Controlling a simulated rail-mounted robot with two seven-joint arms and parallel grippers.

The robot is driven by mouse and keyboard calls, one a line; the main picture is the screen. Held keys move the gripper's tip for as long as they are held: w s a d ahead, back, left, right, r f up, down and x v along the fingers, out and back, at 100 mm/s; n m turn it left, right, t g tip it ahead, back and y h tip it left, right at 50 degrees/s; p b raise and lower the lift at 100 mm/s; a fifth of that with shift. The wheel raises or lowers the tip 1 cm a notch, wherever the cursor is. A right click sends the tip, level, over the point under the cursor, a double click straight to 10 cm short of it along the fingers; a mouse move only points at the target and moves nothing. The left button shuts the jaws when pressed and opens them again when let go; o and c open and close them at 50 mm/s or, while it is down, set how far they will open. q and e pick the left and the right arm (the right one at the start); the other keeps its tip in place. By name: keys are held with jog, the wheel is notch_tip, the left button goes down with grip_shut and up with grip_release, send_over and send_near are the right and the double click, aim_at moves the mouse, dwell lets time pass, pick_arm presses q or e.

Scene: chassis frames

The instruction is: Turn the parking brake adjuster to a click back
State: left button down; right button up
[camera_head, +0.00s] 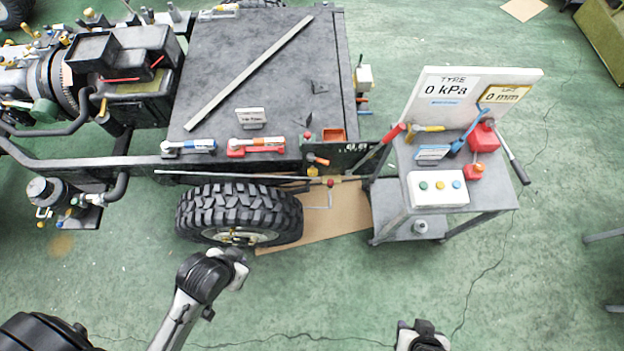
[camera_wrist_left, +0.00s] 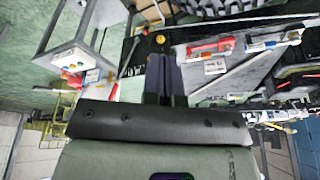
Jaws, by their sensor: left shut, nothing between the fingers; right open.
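I cannot tell for sure which part is the parking brake adjuster. The wheel hub (camera_head: 238,237) of the near tyre (camera_head: 200,212) has small yellow parts. A red knob (camera_head: 331,183) sits right of the tyre, below a dark plate (camera_head: 348,157) on the frame. My left arm reaches up from the bottom left and ends just below the tyre. My left gripper's dark fingers (camera_wrist_left: 165,78) are together and empty in the left wrist view, apparently apart from the frame parts behind them. My right gripper (camera_head: 421,336) is open at the bottom edge, partly cut off, away from the chassis.
A grey cart (camera_head: 390,190) at right carries a sign board (camera_head: 450,95) reading 0 kPa and 0 mm, a button box (camera_head: 437,188) and red containers. Blue and red tools (camera_head: 257,145) lie on the chassis deck. Cardboard (camera_head: 320,217) lies beside the tyre. The green floor in front is clear.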

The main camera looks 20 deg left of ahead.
pick_arm(q)
jog(key=shift+w+a+r, duration=0.2)
jog(key=shift+w+a, duration=0.05)
jog(key=shift+w, duration=0.45)
pick_arm(e)
jog(key=shift+w+a+r, duration=0.15)
jog(key=shift+w+a, duration=0.05)
jog(key=shift+w, duration=0.3)
pick_arm(q)
jog(key=c, duration=1.8)
grip_release()
jog(key=shift+s, duration=0.1)
jog(key=shift+c, duration=0.2)
